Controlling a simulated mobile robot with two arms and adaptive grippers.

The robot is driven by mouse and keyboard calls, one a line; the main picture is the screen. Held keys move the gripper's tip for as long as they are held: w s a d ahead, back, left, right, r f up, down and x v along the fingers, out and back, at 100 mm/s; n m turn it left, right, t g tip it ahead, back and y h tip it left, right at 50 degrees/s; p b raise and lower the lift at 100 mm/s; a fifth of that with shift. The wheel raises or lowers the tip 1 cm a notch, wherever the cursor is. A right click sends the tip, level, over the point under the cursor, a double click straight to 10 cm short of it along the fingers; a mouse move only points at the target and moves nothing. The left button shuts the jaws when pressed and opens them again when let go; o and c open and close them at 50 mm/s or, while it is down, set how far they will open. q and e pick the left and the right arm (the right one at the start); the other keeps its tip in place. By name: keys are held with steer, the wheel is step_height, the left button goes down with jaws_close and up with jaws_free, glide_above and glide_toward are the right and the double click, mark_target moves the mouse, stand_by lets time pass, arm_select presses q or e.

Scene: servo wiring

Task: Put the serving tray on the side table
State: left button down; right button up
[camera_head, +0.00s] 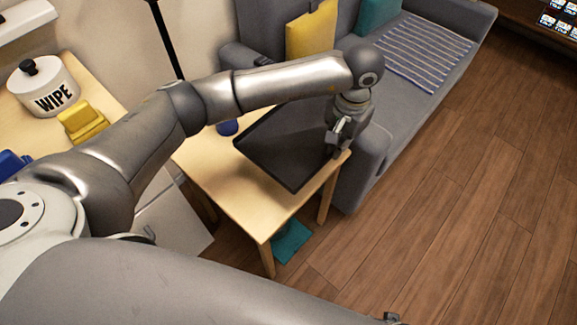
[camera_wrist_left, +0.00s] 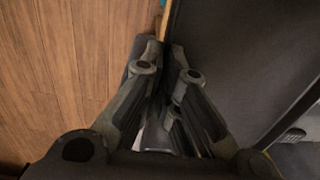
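The serving tray (camera_head: 285,150) is black, square and shallow. In the head view it lies over the light wooden side table (camera_head: 222,187), towards the table's right end. I cannot tell whether all of its underside touches the top. My left gripper (camera_head: 336,143) points down at the tray's right edge. In the left wrist view its fingers (camera_wrist_left: 162,50) close around the rim, one outside it and one over the tray's dark floor (camera_wrist_left: 235,60). My arm hides part of the tray's far side. My right gripper is not clearly seen.
A grey sofa (camera_head: 405,100) with cushions and a striped cloth stands right behind the table. A blue object (camera_head: 228,127) is by the tray's left corner. A white WIPE jar (camera_head: 43,88) and yellow item (camera_head: 82,121) sit at left. Wooden floor at right is clear.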

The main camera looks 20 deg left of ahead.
mark_target(318, 154)
arm_select(q)
steer(key=a, duration=0.1)
steer(key=s+a+f, duration=0.1)
steer(key=s+a, duration=0.1)
steer(key=a, duration=0.1)
steer(key=shift+s+f, duration=0.2)
steer(key=shift+f, duration=0.2)
steer(key=a+f, duration=0.1)
steer(key=s+a+f, duration=0.1)
steer(key=f, duration=0.1)
steer(key=s+a+f, duration=0.1)
steer(key=f, duration=0.1)
steer(key=shift+a, duration=0.15)
steer(key=shift+s+a+f, duration=0.15)
steer(key=shift+f, duration=0.05)
steer(key=f, duration=0.3)
steer(key=shift+s+a+f, duration=0.1)
steer(key=shift+a+f, duration=0.1)
steer(key=shift+f, duration=0.15)
steer(key=c, duration=2.1)
jaws_free()
steer(key=shift+f, duration=0.1)
steer(key=o, duration=0.5)
steer(key=shift+s, duration=0.1)
steer(key=shift+c, duration=0.2)
arm_select(e)
steer(key=shift+s+f, duration=0.2)
steer(key=shift+s, duration=0.1)
